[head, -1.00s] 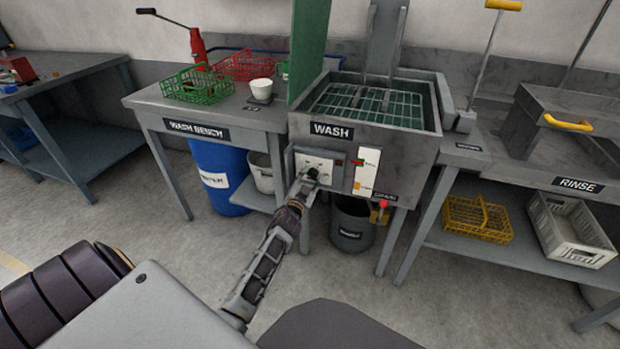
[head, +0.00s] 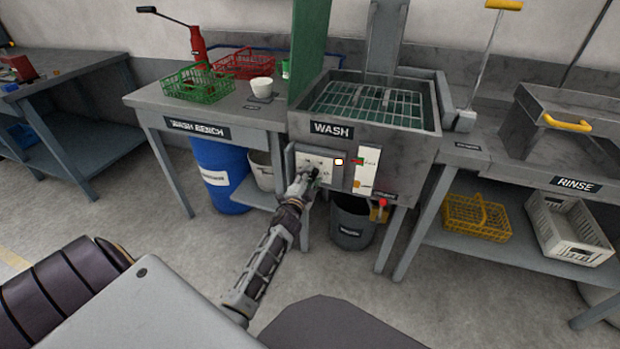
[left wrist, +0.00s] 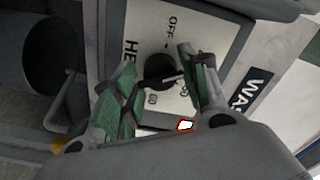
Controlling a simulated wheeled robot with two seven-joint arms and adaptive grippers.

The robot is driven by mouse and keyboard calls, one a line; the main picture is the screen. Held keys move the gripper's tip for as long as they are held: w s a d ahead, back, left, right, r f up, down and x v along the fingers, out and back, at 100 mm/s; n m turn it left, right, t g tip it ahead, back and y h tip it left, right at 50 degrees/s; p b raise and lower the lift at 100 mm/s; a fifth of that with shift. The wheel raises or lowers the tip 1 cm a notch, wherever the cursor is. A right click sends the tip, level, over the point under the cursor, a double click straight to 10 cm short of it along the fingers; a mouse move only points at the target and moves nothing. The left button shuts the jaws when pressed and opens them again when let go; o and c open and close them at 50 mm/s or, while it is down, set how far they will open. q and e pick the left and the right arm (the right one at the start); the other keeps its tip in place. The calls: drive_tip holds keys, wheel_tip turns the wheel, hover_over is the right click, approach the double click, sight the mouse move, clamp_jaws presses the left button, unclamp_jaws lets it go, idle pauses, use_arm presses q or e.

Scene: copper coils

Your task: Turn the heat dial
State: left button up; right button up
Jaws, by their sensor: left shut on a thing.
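The heat dial is a dark knob on a pale control panel (head: 318,161) on the front of the wash tank (head: 385,152). In the left wrist view the dial (left wrist: 160,72) sits between my fingers, with OFF and number marks around it. My left gripper (head: 309,177) is shut on the dial; it also shows in the left wrist view (left wrist: 160,80), its green-padded fingers on either side. The knob is mostly hidden by the gripper in the head view. A lamp (head: 339,161) on the panel glows white with a red rim. My right gripper is out of view.
A white gauge strip (head: 366,169) is right of the panel, with a red knob (head: 382,202) lower down. A bucket (head: 352,222) stands below the tank. The wash bench (head: 205,128) is left, and the rinse station (head: 575,185) is right.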

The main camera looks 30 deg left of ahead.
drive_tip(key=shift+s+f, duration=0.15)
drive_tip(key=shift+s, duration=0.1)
use_arm(q)
drive_tip(key=o, duration=1)
drive_tip(key=shift+o, duration=0.2)
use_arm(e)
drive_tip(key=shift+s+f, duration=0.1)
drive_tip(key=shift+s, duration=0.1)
use_arm(q)
drive_tip(key=v, duration=1.2)
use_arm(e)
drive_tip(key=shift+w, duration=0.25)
use_arm(q)
drive_tip(key=shift+f, duration=0.1)
